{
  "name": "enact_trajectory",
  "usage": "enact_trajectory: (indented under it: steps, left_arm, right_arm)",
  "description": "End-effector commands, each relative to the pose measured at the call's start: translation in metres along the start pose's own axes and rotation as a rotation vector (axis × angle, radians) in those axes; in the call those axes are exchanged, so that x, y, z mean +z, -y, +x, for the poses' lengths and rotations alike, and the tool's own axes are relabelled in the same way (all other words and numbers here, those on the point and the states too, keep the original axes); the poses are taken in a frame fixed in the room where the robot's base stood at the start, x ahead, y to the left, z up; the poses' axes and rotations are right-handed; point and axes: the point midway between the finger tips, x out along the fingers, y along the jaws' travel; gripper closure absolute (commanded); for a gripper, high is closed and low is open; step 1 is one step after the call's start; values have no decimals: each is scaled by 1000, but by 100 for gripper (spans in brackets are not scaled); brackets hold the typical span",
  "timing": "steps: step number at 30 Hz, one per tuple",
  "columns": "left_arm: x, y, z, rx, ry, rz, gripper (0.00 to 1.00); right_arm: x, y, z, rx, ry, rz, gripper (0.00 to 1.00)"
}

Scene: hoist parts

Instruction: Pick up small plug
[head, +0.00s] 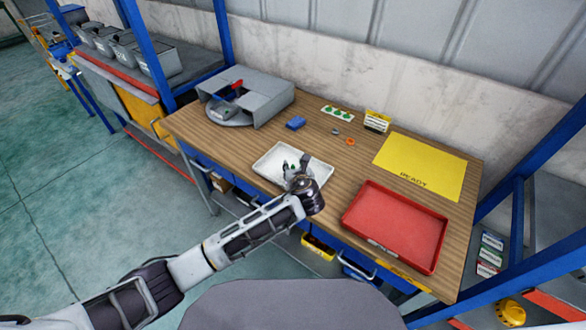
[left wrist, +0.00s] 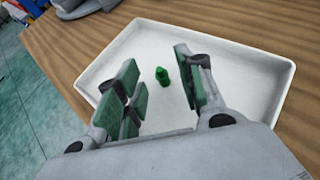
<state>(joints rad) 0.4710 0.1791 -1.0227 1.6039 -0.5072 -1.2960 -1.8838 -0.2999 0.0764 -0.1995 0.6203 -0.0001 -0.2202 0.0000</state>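The small plug is a green piece (left wrist: 162,76) on the floor of a white tray (left wrist: 235,52), seen in the left wrist view. My left gripper (left wrist: 163,88) is open above the tray, with green pads on its fingers. The plug shows between the two fingers, and neither finger visibly touches it. In the head view my left gripper (head: 297,169) hangs over the white tray (head: 268,160) and partly covers it. My right gripper is in neither view.
A red tray (head: 395,225) lies right of the white tray, with a yellow mat (head: 420,165) behind it. A grey machine (head: 245,95) stands at the back left. A blue block (head: 295,123), an orange ring (head: 350,141) and a card with green pieces (head: 337,113) lie behind the white tray.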

Motion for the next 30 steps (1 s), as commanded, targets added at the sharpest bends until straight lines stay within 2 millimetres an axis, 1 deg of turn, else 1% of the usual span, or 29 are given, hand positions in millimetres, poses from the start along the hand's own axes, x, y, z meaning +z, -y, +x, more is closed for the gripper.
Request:
enact_trajectory:
  steps: [3, 8, 23, 26, 30]
  left_arm:
    - [1, 0, 11, 1, 1, 0, 62]
    - [0, -1, 19, 1, 0, 0, 62]
    - [0, 0, 20, 0, 0, 0, 62]
    - [0, 0, 20, 0, 0, 0, 74]
    - [0, 0, 20, 0, 0, 0, 92]
  right_arm:
    - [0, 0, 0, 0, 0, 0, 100]
    - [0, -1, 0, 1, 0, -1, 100]
    - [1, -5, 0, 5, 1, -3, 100]
    - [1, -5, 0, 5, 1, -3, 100]
    - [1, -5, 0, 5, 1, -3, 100]
